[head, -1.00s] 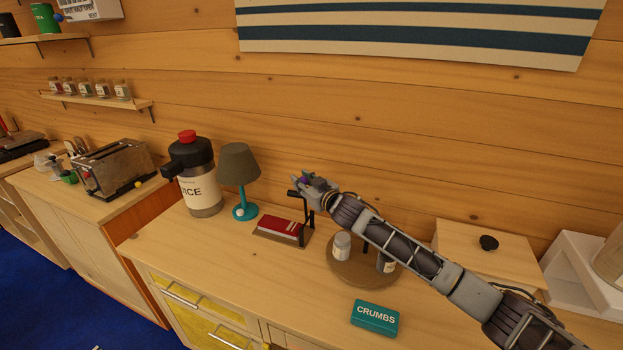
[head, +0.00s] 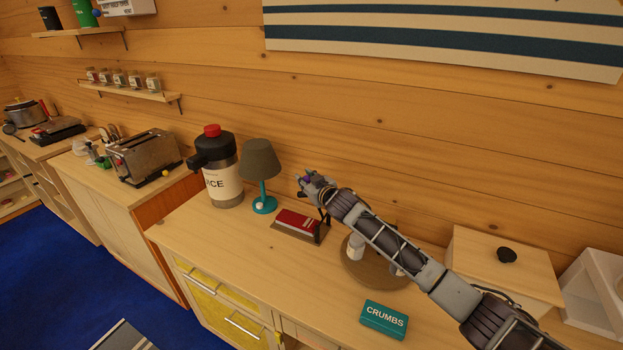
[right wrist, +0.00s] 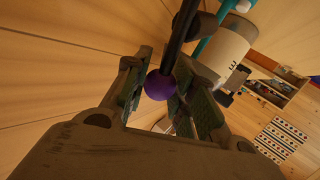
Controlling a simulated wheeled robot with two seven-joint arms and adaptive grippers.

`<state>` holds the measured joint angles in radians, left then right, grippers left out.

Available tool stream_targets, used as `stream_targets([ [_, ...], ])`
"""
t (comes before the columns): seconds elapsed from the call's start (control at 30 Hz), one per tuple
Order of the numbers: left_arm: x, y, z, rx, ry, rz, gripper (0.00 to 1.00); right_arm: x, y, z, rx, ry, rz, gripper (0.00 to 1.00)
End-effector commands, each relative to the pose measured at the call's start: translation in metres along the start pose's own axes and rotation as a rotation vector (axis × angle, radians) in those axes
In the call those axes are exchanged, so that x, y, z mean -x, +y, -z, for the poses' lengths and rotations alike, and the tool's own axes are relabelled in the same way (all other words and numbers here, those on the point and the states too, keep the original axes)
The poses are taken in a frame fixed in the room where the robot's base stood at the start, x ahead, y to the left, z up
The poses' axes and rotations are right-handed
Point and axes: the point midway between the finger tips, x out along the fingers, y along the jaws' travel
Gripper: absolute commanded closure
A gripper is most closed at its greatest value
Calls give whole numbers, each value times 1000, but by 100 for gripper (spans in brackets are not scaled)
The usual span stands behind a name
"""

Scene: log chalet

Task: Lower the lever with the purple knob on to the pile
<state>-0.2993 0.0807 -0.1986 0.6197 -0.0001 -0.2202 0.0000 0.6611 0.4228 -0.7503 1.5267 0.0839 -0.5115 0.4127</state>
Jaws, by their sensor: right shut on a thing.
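The pile (head: 298,220), a low red stack, lies on the brown base of a small press on the counter. A dark upright (head: 325,219) stands at the base's right end. My right gripper (head: 309,182) is above the pile, shut on the purple knob. In the right wrist view the knob (right wrist: 160,85) sits between the two fingers, with the dark lever bar (right wrist: 181,38) running up from it. In the head view the gripper hides most of the lever. The lever is raised, apart from the pile. My left gripper is not in view.
A teal lamp (head: 260,163) and a large juice flask (head: 223,180) stand left of the press. A round brown tray (head: 366,278) with small jars is to the right, partly under my arm. The counter before the press is clear.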

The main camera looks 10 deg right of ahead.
Motion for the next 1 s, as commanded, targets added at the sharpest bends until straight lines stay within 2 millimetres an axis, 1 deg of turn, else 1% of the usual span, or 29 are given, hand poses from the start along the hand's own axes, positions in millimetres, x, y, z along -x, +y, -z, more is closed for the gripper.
stream_targets([
  [0.03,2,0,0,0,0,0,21,-4,-6,1,-4,2,5,100],
  [0.3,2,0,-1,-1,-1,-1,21,-24,-22,-6,-5,3,6,100],
  [0.63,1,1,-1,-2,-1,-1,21,-44,-37,-16,0,-1,7,100],
  [0.9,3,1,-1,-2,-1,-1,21,-58,-47,-26,75,-109,16,100],
  [1.0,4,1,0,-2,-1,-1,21,-63,-52,-32,72,-107,16,100],
])
